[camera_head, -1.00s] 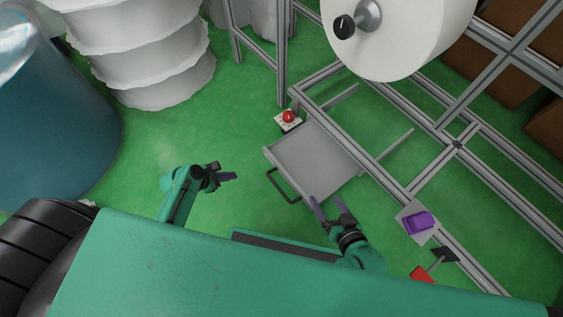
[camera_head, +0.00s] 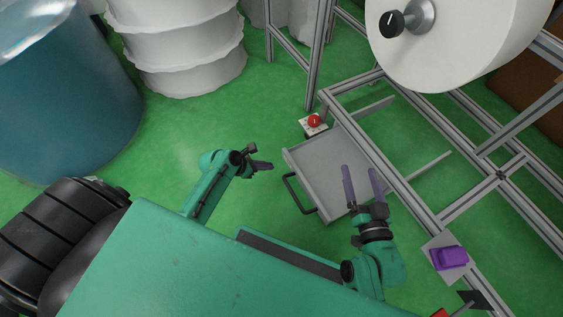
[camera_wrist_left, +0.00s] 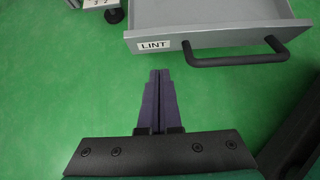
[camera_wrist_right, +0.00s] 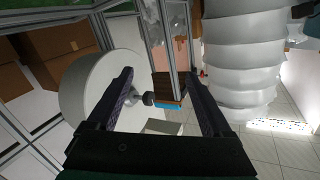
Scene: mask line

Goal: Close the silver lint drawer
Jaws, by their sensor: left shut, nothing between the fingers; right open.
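The silver lint drawer (camera_head: 325,170) is pulled out from the metal frame in the head view, with a dark bar handle on its front. In the left wrist view the drawer (camera_wrist_left: 215,14) is at the top right, with a LINT label (camera_wrist_left: 153,45) beside its dark handle (camera_wrist_left: 237,60). My left gripper (camera_head: 268,166) is shut and empty, to the left of the drawer front and apart from it. Its fingers (camera_wrist_left: 158,75) point toward the drawer front. My right gripper (camera_head: 361,172) is open and empty, appearing over the drawer's right part; its open fingers (camera_wrist_right: 162,82) show in the right wrist view.
A red button (camera_head: 314,121) on a white box is by the drawer's far left corner. A purple block-like part (camera_head: 449,257) sits on a plate at the frame's right. A large white roll (camera_head: 455,40) is above the drawer. Green floor is clear left of the drawer.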

